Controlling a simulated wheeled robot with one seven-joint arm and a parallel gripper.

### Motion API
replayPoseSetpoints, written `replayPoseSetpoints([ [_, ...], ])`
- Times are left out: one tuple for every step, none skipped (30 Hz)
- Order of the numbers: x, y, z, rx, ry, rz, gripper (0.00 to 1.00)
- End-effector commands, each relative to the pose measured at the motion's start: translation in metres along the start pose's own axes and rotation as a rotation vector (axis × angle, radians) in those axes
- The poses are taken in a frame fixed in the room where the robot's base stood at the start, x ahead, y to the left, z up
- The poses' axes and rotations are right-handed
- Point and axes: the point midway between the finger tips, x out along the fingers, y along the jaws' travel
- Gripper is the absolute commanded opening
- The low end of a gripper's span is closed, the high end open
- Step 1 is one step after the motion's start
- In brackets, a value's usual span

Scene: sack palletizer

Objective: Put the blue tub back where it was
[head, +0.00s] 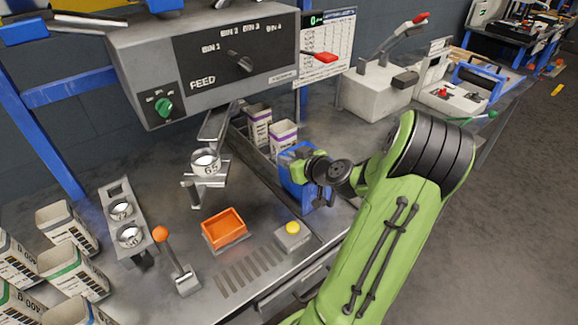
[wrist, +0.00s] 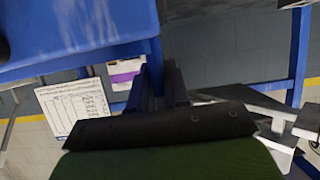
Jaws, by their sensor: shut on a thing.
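The blue tub (head: 292,187) is at the right side of the bench, just in front of the two purple-banded cartons. My gripper (head: 316,172) is at its right side and shut on it, with the wrist partly covering the tub. In the wrist view the tub (wrist: 85,30) fills the upper left, with its edge at the dark fingers (wrist: 164,85). I cannot tell whether the tub's bottom touches the bench.
Purple-banded cartons (head: 283,137) stand in a rail behind the tub. A yellow-button box (head: 292,237), an orange tray (head: 224,230) and an orange-knobbed lever (head: 184,277) are to the left. The feed panel (head: 205,60) overhangs the back. A white-grey machine (head: 375,92) stands behind right.

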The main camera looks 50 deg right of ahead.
Motion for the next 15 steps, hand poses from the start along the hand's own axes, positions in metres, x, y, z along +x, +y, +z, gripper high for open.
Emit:
replayPoseSetpoints([
  [0.003, -0.0001, 0.0065, 0.002, 0.001, 0.0, 0.0],
  [0.0033, 0.0, 0.0072, 0.0, 0.002, 0.001, 0.0],
  [0.0033, 0.0001, 0.0071, -0.002, 0.002, 0.001, 0.0],
  [0.0031, 0.0001, 0.0066, -0.002, 0.002, 0.001, 0.0],
  [0.0029, 0.0001, 0.0062, -0.002, 0.002, 0.001, 0.0],
  [0.0028, 0.0001, 0.0059, -0.002, 0.002, 0.001, 0.0],
  [0.0027, 0.0001, 0.0058, -0.002, 0.002, 0.001, 0.0],
  [0.0027, 0.0001, 0.0058, -0.002, 0.002, 0.001, 0.0],
  [0.003, 0.0001, 0.0063, -0.002, 0.002, 0.001, 0.0],
  [0.0034, 0.0001, 0.0073, -0.002, 0.002, 0.001, 0.0],
  [0.0038, 0.0, 0.0082, -0.002, 0.001, 0.001, 0.0],
  [0.0042, 0.0, 0.0092, -0.002, 0.001, 0.001, 0.0],
  [0.0038, 0.0, 0.0086, -0.001, 0.001, 0.001, 0.21],
  [0.0037, 0.0, 0.0083, -0.001, 0.001, 0.001, 0.26],
  [0.0036, 0.0, 0.0081, -0.001, 0.001, 0.001, 0.32],
])
